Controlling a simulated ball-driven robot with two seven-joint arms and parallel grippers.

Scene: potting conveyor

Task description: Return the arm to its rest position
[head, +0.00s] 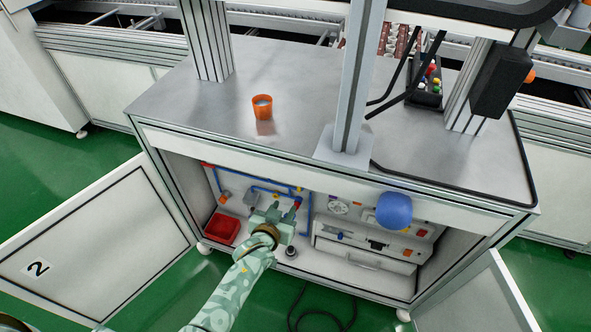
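My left arm (228,298), in a mottled pale-green cover, comes up from the bottom of the head view. Its gripper (284,212) is in front of the open cabinet under the workbench. The fingertips are close to blue pipes and a small red part (297,203). The fingers are small against the pipes, so I cannot tell whether they are open, or whether they touch the red part. My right gripper is not in view.
The cabinet doors stand open, the left one (100,250) marked 2. A red bin (221,229), a blue rounded object (394,210) and a drawer (365,258) show at the cabinet. An orange cup (262,107) stands on the bench top (190,100). A black cable (325,315) lies on the floor.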

